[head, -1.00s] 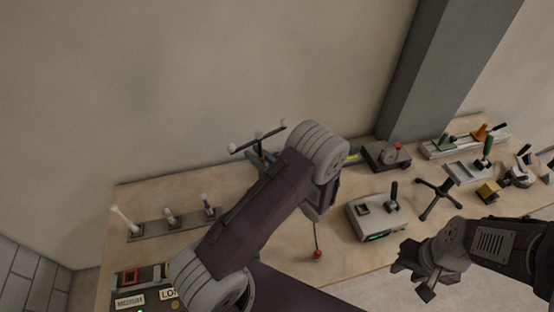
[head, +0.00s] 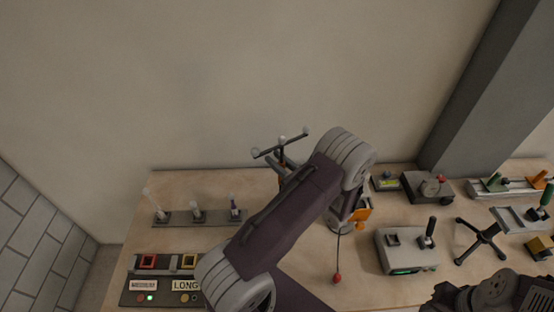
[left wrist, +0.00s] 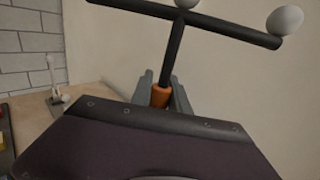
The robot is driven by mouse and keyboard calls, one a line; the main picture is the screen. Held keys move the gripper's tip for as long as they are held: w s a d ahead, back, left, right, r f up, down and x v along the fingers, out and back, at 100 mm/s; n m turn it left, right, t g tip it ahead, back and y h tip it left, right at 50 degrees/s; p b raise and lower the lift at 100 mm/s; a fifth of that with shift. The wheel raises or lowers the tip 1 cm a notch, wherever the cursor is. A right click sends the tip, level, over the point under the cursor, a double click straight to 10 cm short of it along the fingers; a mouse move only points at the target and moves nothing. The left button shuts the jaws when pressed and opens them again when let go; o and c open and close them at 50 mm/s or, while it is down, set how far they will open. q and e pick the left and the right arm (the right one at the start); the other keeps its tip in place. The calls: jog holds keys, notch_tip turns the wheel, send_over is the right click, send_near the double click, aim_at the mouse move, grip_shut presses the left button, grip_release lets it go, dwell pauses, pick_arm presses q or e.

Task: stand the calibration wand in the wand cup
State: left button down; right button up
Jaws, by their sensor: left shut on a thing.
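The calibration wand (head: 281,148) is a dark T-shaped rod with white balls on its crossbar. My left gripper (head: 285,169) is shut on its stem and holds it upright near the back wall. In the left wrist view the wand (left wrist: 174,52) rises from between the grey fingers (left wrist: 163,98), with an orange collar at the grip. The wand's lower end is hidden. I cannot make out the wand cup for certain; my left arm covers part of the bench. My right gripper (head: 440,296) is cut off at the bottom edge.
A rail (head: 190,219) with several upright white-tipped pieces lies left on the bench. A label panel (head: 160,297) is at the front left. An orange part (head: 361,215) shows beside my forearm. A grey box (head: 407,252) and a black stand (head: 481,239) are to the right.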

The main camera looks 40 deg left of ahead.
pick_arm(q)
notch_tip(320, 180, down, 8)
jog(key=b, duration=0.5)
jog(key=shift+r+b, duration=0.25)
jog(key=shift+b, duration=0.1)
jog(key=c, duration=1.2)
grip_release()
jog(key=shift+o, duration=0.2)
jog(key=shift+d, duration=0.1)
